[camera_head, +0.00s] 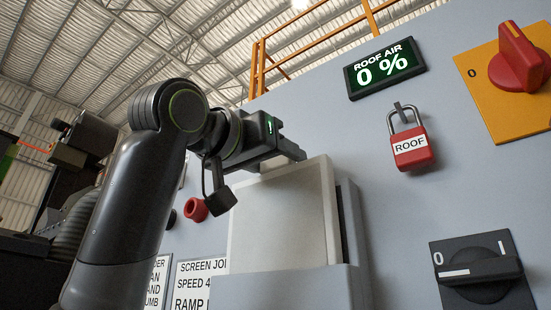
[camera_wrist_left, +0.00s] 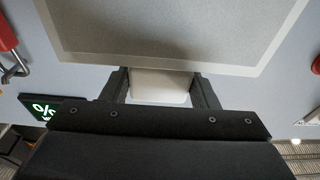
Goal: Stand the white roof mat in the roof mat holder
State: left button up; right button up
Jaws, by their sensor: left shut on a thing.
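The white roof mat (camera_head: 280,220) is a pale panel with a lighter border, close to upright against the blue-grey panel. My left gripper (camera_head: 289,155) is at its top edge. In the left wrist view my left gripper (camera_wrist_left: 160,76) is shut on the mat's pale tab (camera_wrist_left: 160,88), with a dark finger on each side; the mat's face (camera_wrist_left: 170,35) spreads beyond. The roof mat holder (camera_head: 290,288) is a blue-grey pocket; its front wall hides the mat's lower edge, so I cannot tell whether the mat rests on its floor. My right gripper is not in view.
A red ROOF padlock (camera_head: 412,148) hangs right of the mat below a display (camera_head: 386,70) reading 0 %. A red rotary switch (camera_head: 515,58) and a black one (camera_head: 482,270) are farther right. A red button (camera_head: 196,209) and printed signs (camera_head: 200,282) are at left.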

pick_arm(q)
jog(key=shift+f+b, duration=1.1)
jog(key=shift+f, duration=0.15)
jog(key=o, duration=1.3)
jog(key=shift+o, duration=0.2)
jog(key=shift+s+a, duration=0.1)
jog(key=shift+s, duration=0.05)
jog(key=shift+s+a+f+b, duration=0.15)
jog(key=shift+s+b, duration=0.05)
jog(key=shift+b, duration=0.1)
jog(key=b+v, duration=0.7)
jog(key=v, duration=0.9)
jog(key=shift+s+a, duration=0.15)
jog(key=shift+s, duration=0.15)
jog(key=shift+w, duration=0.1)
